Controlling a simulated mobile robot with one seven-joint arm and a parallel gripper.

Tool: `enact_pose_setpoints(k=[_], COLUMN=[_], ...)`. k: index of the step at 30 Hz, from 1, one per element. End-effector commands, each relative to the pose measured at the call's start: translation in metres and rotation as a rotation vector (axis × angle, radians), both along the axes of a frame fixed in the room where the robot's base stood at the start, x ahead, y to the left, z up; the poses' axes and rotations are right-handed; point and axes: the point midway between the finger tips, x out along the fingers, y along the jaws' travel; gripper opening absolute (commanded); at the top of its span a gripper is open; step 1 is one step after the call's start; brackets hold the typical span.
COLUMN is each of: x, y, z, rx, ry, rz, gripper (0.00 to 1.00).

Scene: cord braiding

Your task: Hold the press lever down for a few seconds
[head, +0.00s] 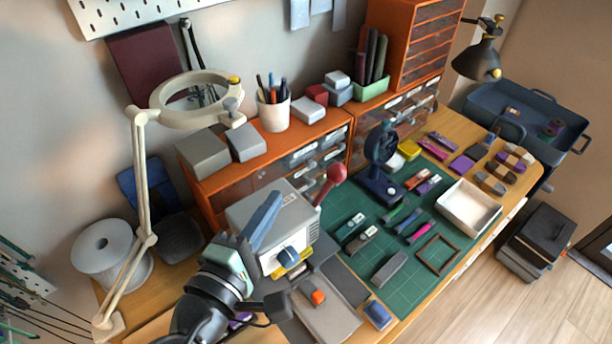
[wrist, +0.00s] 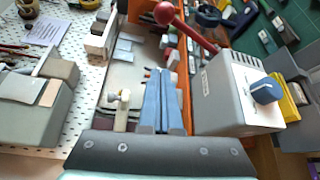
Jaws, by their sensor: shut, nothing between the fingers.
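The press is a grey box-shaped machine (head: 268,208) with a red ball-ended lever (head: 336,173) on its far side. The lever's ball stands raised above the machine's top edge. In the wrist view the press (wrist: 235,95) is right of the fingers, and the red lever (wrist: 165,13) slants up to the left beyond them. A blue knob (head: 288,254) is on the press's pale front face. My gripper (head: 276,196) has blue fingers, shut and empty, in front of the press body in the head view. In the wrist view the fingertips (wrist: 158,72) are apart from the lever.
A green cutting mat (head: 345,205) with small tools lies right of the press. A white tray (head: 468,207) and a dark blue stand (head: 380,165) are on it. A ring lamp (head: 195,95) rises at the left. Orange drawers (head: 240,170) stand behind.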

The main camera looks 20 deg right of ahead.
Motion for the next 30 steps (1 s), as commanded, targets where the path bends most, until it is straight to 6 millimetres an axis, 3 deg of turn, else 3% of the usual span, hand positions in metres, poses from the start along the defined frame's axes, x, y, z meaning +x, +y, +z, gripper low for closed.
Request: enact_pose_setpoints(k=[5, 17, 24, 30], x=[0.015, 0.076, 0.049, 0.041], y=[-0.014, -0.066, -0.079, -0.084], z=[0.0, -0.007, -0.002, -0.002], rx=[0.0, 0.001, 0.002, 0.002], ry=[-0.001, 0.0, 0.001, -0.001], rz=[-0.004, -0.004, -0.001, 0.0], gripper=[0.0, 0.0, 0.0, 0.0])
